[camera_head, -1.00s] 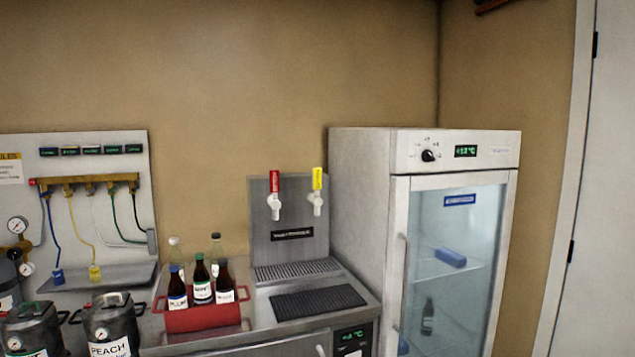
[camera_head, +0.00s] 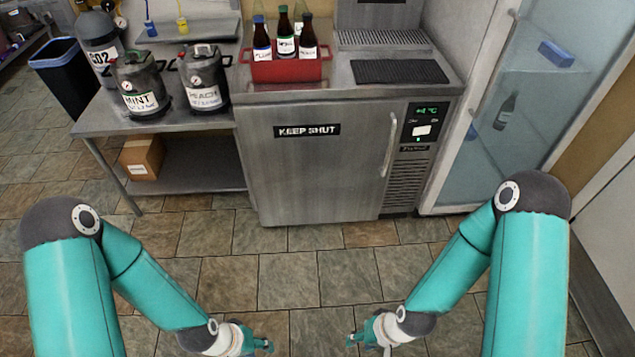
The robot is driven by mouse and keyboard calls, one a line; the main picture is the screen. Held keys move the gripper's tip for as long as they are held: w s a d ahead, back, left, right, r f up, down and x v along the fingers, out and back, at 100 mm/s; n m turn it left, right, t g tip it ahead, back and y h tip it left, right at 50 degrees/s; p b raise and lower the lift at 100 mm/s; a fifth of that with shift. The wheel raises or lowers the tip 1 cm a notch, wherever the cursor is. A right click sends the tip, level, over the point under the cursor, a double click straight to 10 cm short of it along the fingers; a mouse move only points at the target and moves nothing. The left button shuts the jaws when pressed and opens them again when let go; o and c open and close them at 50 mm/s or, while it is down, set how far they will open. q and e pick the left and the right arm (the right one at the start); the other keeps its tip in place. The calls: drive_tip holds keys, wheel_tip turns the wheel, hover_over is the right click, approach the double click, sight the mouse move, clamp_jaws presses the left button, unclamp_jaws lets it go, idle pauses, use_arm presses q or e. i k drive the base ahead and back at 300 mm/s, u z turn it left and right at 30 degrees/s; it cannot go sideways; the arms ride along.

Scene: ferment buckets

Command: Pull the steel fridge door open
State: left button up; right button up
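The steel fridge door (camera_head: 310,175) is the front of the low steel unit in the middle, and it is closed. It carries a black "KEEP SHUT" label (camera_head: 307,130). Its upright bar handle (camera_head: 390,145) is on its right side. My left gripper (camera_head: 266,345) and my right gripper (camera_head: 352,341) are low at the bottom of the view, apart from each other. Both are well in front of the door and touch nothing that I can see. Their fingers are small and partly hidden, so I cannot tell whether they are open.
A control panel (camera_head: 421,122) is right of the handle. A red crate of bottles (camera_head: 290,71) and a black mat (camera_head: 400,72) are on top. A glass-door fridge (camera_head: 510,110) stands right, a keg table (camera_head: 185,122) left. The tiled floor (camera_head: 300,280) in front is clear.

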sight(308, 161)
drive_tip(key=k, duration=0.4)
drive_tip(key=z, duration=0.55)
drive_tip(key=i, duration=1.45)
drive_tip(key=u, duration=0.5)
